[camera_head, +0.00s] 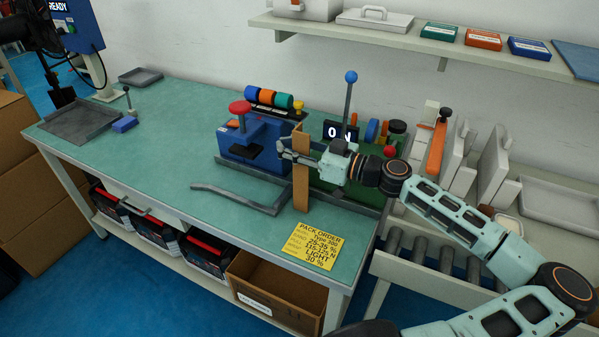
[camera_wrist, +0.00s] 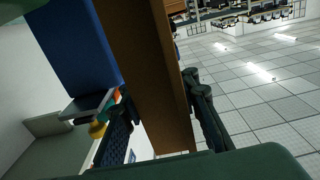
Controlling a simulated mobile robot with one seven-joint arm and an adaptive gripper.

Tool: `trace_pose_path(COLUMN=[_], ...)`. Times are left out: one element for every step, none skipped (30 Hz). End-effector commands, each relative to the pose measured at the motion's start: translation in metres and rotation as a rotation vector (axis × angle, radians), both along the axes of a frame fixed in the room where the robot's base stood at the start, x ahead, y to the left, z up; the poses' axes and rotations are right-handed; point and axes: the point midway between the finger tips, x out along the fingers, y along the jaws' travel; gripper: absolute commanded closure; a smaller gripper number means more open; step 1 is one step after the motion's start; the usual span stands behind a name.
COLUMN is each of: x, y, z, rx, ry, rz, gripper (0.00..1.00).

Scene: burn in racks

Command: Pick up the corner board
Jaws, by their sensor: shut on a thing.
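The corner board (camera_head: 301,187) is a tall, narrow brown strip, upright above the green bench top near the blue machine. Whether its lower end touches the bench is unclear. My gripper (camera_head: 296,154) is shut on its upper part, reaching in from the right. In the wrist view the brown corner board (camera_wrist: 150,72) runs steeply through the picture between my gripper's dark fingers (camera_wrist: 160,120).
The blue machine with a red knob (camera_head: 252,136) stands just left of the board. A grey angled bar (camera_head: 240,198) lies on the bench in front. A yellow pack order sheet (camera_head: 313,245) lies near the front edge. A green machine with a blue-knobbed lever (camera_head: 351,78) stands behind my gripper.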

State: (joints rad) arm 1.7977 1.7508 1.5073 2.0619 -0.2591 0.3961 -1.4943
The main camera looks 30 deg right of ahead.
Motion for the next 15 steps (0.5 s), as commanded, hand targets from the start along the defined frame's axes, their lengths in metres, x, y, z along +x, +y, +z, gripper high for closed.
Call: trace_pose_path(x=[0.0000, 0.0000, 0.0000, 0.0000, 0.0000, 0.0000, 0.0000, 0.0000, 0.0001, 0.0000, 0.0000, 0.0000, 0.0000, 0.0000, -0.0001], y=[0.0000, 0.0000, 0.0000, 0.0000, 0.0000, 0.0000, 0.0000, 0.0000, -0.0001, 0.0000, 0.0000, 0.0000, 0.0000, 0.0000, -0.0001], z=[0.0001, 0.0001, 0.0001, 0.0001, 0.0001, 0.0002, 0.0002, 0.0002, 0.0002, 0.0002, 0.0003, 0.0007, 0.0012, 0.0020, 0.0036], rx=[0.000, 0.000, 0.000, 0.000, 0.000, 0.000, 0.000, 0.000, 0.000, 0.000, 0.000, 0.000, 0.000, -0.001, -0.001], ry=[0.000, 0.000, 0.000, 0.000, 0.000, 0.000, 0.000, 0.000, 0.000, 0.000, 0.000, 0.000, 0.000, -0.001, -0.001], rz=[0.000, 0.000, 0.000, 0.000, 0.000, 0.000, 0.000, 0.000, 0.000, 0.000, 0.000, 0.000, 0.000, 0.000, 0.000], gripper=[1.00, 1.00, 1.00, 1.00, 1.00, 1.00, 1.00, 1.00, 1.00, 1.00, 1.00, 1.00, 1.00, 1.00, 1.00])
